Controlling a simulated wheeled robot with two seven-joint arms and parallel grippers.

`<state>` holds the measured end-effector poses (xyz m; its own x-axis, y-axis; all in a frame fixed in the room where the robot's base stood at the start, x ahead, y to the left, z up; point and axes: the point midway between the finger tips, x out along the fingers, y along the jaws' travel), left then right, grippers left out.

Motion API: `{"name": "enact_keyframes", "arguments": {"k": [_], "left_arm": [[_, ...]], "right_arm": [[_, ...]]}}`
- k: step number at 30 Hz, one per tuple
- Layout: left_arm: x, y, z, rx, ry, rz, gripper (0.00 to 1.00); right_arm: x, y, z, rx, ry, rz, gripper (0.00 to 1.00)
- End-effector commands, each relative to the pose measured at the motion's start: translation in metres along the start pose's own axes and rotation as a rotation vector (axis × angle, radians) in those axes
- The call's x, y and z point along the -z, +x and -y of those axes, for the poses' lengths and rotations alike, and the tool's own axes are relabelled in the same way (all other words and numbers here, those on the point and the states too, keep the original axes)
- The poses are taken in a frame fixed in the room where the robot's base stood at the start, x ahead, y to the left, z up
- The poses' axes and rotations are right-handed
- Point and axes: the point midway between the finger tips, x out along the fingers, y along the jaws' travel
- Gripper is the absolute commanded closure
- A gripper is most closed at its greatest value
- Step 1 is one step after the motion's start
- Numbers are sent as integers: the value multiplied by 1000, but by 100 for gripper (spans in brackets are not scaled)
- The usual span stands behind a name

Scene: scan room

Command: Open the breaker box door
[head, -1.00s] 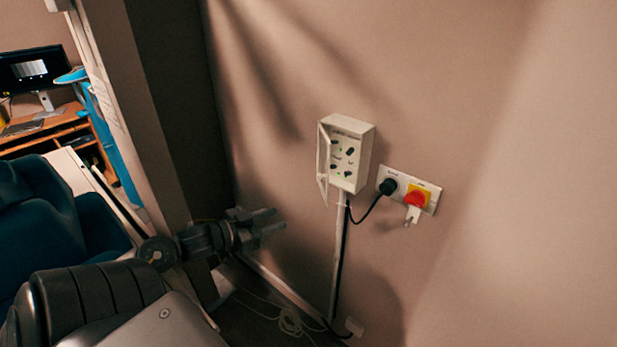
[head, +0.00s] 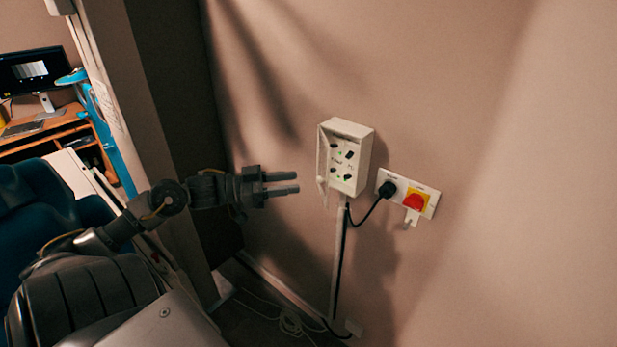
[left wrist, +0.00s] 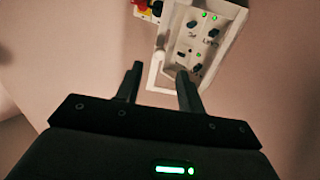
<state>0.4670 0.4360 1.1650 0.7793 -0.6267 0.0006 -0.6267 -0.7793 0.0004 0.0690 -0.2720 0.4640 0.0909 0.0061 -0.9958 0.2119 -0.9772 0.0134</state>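The white breaker box (head: 365,160) is on the wall in the middle of the head view. Its door (head: 322,160) stands out from the box's left side, so the switches inside show. The box (left wrist: 233,40) is at the top of the left wrist view, with the pale door frame (left wrist: 155,72) on its left. My left gripper (head: 297,182) is open and empty, just left of the door's lower part. In the left wrist view its two fingers (left wrist: 159,72) are apart, near the door; contact cannot be told. My right gripper is not in view.
A wall socket plate (head: 430,196) with a black plug (head: 387,188) and red switch (head: 414,202) is right of the box. A conduit (head: 338,260) runs down below it. A dark blue chair (head: 40,200) and desk (head: 60,130) are at left. The wall at right is bare.

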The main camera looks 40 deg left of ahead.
Motion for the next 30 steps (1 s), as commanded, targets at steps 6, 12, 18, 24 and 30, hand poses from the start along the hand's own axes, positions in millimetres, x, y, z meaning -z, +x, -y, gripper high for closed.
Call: {"name": "enact_keyframes", "arguments": {"k": [6,12,18,24,30], "left_arm": [[3,34,0,0,0,-3,61],[1,50,0,2,0,-1,61],[0,55,0,1,0,0,61],[0,55,0,1,0,0,64],[0,55,0,1,0,0,90]], "right_arm": [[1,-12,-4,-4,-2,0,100],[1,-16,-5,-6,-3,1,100],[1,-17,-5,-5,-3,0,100],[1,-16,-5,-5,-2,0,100],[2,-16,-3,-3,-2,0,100]]}}
